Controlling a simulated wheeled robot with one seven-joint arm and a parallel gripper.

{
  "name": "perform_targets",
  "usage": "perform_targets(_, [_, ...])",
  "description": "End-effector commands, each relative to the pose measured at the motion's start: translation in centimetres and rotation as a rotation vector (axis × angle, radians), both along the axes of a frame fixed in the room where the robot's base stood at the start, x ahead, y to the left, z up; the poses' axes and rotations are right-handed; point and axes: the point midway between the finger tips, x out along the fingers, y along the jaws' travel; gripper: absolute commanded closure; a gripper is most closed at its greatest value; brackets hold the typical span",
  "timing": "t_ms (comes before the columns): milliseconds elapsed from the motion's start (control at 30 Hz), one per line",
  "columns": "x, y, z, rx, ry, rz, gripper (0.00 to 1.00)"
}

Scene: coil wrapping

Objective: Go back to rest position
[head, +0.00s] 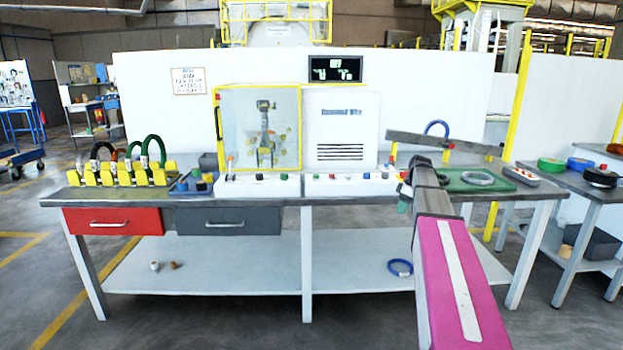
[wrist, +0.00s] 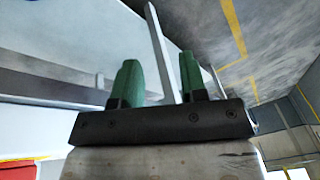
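My gripper (wrist: 160,82) shows two green fingers spread apart with nothing held between them in the wrist view. A pale table leg and grey floor appear beyond the fingers. In the head view my pink arm reaches up from the lower right to the front edge of the workbench (head: 290,198). The green fingertips (head: 403,198) stick out left of the arm's far end, in front of the bench edge. The arm hides part of the bench behind it.
On the bench stand the winding machine (head: 340,115), a yellow rack (head: 122,178) with coils at left, and a green mat (head: 460,183) bearing a pale coil (head: 478,177). A blue ring (head: 399,267) lies on the lower shelf. A side table (head: 590,190) stands at right.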

Motion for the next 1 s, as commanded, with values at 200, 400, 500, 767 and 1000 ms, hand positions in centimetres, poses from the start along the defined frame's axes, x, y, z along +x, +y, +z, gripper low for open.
perform_targets(200, [-7.9,6.6,-9.3,-0.091,0.082,-0.310,0.61])
perform_targets(400, [-15.1,11.2,-15.7,-0.171,0.120,-0.591,0.61])
perform_targets(500, [-18.9,13.1,-18.2,-0.205,0.127,-0.727,0.61])
perform_targets(767, [-26.0,16.0,-22.1,-0.255,0.121,-0.991,0.61])
perform_targets(1000, [-27.3,16.5,-22.9,-0.264,0.114,-1.061,0.61])
